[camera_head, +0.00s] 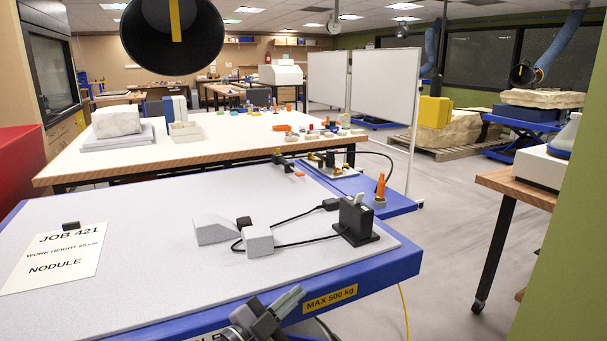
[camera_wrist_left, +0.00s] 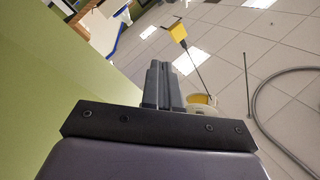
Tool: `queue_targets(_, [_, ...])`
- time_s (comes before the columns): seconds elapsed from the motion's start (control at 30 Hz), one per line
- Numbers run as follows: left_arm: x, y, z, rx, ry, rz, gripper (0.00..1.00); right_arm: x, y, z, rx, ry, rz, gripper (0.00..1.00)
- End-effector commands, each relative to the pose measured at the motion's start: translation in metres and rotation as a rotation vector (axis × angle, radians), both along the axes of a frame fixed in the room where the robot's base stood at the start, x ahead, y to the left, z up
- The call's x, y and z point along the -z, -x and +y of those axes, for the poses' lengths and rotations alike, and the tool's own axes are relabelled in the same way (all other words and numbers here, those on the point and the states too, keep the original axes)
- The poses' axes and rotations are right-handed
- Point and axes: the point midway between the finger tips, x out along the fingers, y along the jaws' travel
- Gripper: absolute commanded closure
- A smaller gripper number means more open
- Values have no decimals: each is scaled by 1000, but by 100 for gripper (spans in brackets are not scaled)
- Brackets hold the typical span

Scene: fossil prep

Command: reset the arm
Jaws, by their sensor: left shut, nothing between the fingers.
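My left gripper (camera_head: 284,303) is at the bottom of the head view, at the front edge of the blue-framed lift table (camera_head: 385,273). Its grey fingers point up and to the right and are closed together with nothing between them. In the left wrist view the two fingers (camera_wrist_left: 163,85) stand side by side, shut and empty, with tiled floor beyond. My right gripper is in neither view.
Grey blocks (camera_head: 213,229), a black device (camera_head: 356,220) with a cable and a job card (camera_head: 55,258) lie on the table. A green wall (camera_head: 565,240) stands at right. The left wrist view shows a grey hose (camera_wrist_left: 258,105) on the floor.

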Motion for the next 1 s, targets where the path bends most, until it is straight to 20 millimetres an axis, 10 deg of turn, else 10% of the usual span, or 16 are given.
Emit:
queue_targets(0.6, [197,158,115,-453,283,717,100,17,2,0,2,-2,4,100])
queue_targets(1.0, [257,268,175,-660,303,1024,100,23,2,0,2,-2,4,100])
